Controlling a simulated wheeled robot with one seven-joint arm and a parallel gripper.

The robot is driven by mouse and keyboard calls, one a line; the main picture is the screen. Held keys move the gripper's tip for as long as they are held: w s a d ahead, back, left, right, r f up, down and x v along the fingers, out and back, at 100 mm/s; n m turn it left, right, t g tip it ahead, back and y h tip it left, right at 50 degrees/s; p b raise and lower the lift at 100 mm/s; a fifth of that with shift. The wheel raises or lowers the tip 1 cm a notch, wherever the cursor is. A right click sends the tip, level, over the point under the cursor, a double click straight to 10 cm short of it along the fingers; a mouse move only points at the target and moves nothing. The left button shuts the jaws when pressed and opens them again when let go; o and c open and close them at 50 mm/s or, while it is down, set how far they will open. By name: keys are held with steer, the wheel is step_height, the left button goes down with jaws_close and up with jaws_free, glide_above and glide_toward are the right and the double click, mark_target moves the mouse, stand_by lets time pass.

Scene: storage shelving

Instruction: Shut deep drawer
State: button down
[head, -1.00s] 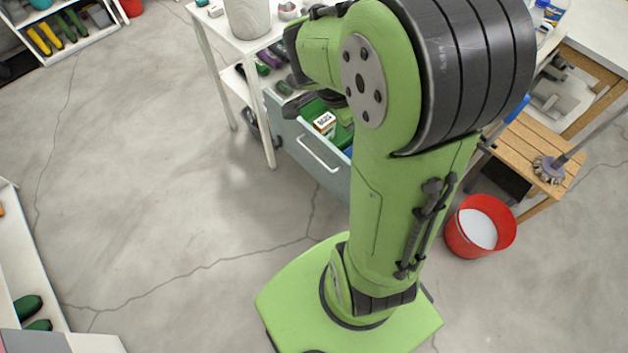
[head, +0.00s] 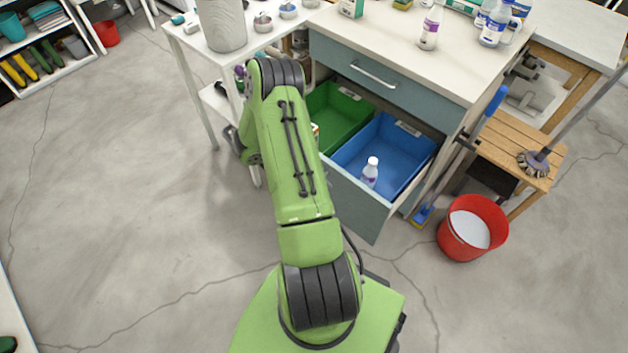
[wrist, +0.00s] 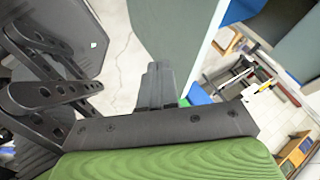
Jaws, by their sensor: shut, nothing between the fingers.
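The deep drawer (head: 355,207) is the lower drawer of the grey-blue cabinet, and it stands pulled well out in the head view. It holds a green bin (head: 338,118) and a blue bin (head: 393,150), with a small white bottle (head: 370,172) in the blue one. My arm covers the left part of the drawer front and its handle. In the wrist view my gripper (wrist: 158,78) is shut and empty. A grey-green panel (wrist: 170,30), which looks like the drawer front, is close beyond the fingertips; I cannot tell whether they touch. The gripper is hidden in the head view.
The shallow upper drawer (head: 385,80) is shut. A white side table (head: 190,55) stands left of the cabinet. A red bucket (head: 465,235) and a wooden bench (head: 520,150) are at the right. The floor at left is open.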

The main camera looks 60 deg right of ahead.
mark_target(348, 186)
steer(key=d, duration=0.1)
steer(key=s+d+f, duration=0.1)
steer(key=d, duration=0.1)
steer(key=s+d+f+b, duration=0.1)
steer(key=d, duration=0.1)
steer(key=shift+s+f, duration=0.15)
steer(key=shift+f, duration=0.05)
steer(key=shift+d, duration=0.15)
